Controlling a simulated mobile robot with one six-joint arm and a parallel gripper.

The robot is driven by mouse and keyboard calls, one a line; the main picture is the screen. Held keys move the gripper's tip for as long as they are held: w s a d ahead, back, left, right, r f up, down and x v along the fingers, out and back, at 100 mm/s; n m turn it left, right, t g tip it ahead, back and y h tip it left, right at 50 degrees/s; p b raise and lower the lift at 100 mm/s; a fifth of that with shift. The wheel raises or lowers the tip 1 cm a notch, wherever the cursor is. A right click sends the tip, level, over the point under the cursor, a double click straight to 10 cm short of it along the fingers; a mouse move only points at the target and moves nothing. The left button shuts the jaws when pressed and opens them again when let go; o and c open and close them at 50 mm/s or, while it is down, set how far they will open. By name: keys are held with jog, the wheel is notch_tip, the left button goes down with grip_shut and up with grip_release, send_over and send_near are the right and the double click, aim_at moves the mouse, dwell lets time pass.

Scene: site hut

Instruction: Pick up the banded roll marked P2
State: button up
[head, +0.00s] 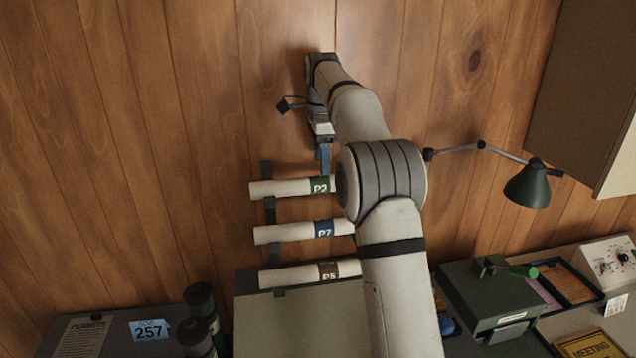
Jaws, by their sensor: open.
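The roll marked P2 (282,189) is a white tube with a green band, lying level at the top of a wall rack in the head view. Its right end is hidden behind my arm. My gripper (323,168) is open and points down just above the P2 roll, close to its green band. One blue-grey finger shows; the other cannot be made out. I cannot tell whether the finger touches the roll. The roll rests on the rack's dark bracket (267,168).
Below P2 lie a roll marked P7 (285,233) with a blue band and a brown-banded roll (292,275) with an unclear mark. A green desk lamp (530,186) stands out at the right. A wall cabinet (585,85) hangs upper right. The wall left of the rack is bare.

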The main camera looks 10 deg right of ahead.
aim_at(319, 177)
jog(key=f, duration=0.5)
jog(key=shift+s+a, duration=0.4)
jog(key=shift+f+p, duration=0.3)
jog(key=shift+f, duration=0.2)
jog(key=shift+c, duration=0.4)
jog(key=c, duration=1)
jog(key=shift+r, duration=0.1)
jog(key=shift+c, duration=0.2)
